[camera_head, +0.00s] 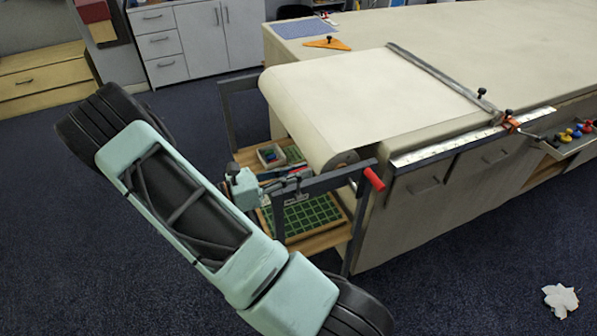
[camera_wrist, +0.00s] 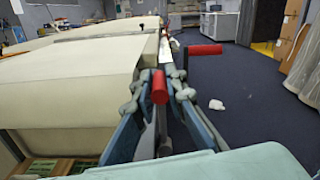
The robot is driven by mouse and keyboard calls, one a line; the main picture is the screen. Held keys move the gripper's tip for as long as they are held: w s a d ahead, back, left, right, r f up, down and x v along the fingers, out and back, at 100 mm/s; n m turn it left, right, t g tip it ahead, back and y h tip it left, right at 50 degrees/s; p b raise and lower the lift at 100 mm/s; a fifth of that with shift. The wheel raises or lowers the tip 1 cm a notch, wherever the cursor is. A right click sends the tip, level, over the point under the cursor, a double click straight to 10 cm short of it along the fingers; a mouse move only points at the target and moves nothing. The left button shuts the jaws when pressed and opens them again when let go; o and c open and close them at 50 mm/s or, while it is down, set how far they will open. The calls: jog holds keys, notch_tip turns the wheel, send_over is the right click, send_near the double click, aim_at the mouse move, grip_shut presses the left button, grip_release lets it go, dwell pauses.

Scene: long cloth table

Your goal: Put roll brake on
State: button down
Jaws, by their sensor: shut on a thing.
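The cloth roll (camera_head: 300,120) sits in a dark frame at the table's end, with its cloth running onto the tabletop. It fills the left of the wrist view (camera_wrist: 70,95). My gripper (camera_head: 297,180) is at the near side of the roll frame. In the wrist view its fingers (camera_wrist: 158,92) are shut on a short lever with a red end (camera_wrist: 160,87), apparently the roll brake. The fingers hide most of this lever in the head view. A separate red crank handle (camera_head: 373,178) sticks out to the right; it also shows in the wrist view (camera_wrist: 205,49).
A shelf with a green grid mat (camera_head: 305,217) and tools stands below the roll. A crumpled white scrap (camera_head: 561,300) lies on the otherwise clear front floor.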

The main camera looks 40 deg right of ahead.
jog(key=shift+s, duration=0.1)
jog(key=s+a+f+m+b, duration=0.2)
jog(key=s+f+m+b, duration=0.4)
jog(key=m, duration=0.6)
jog(key=shift+s+f+m+b, duration=0.25)
jog(key=shift+s+b, duration=0.35)
jog(key=shift+s, duration=0.6)
jog(key=c, duration=1.9)
grip_release()
jog(key=shift+c, duration=0.2)
jog(key=shift+a, duration=0.1)
jog(key=v, duration=1.2)
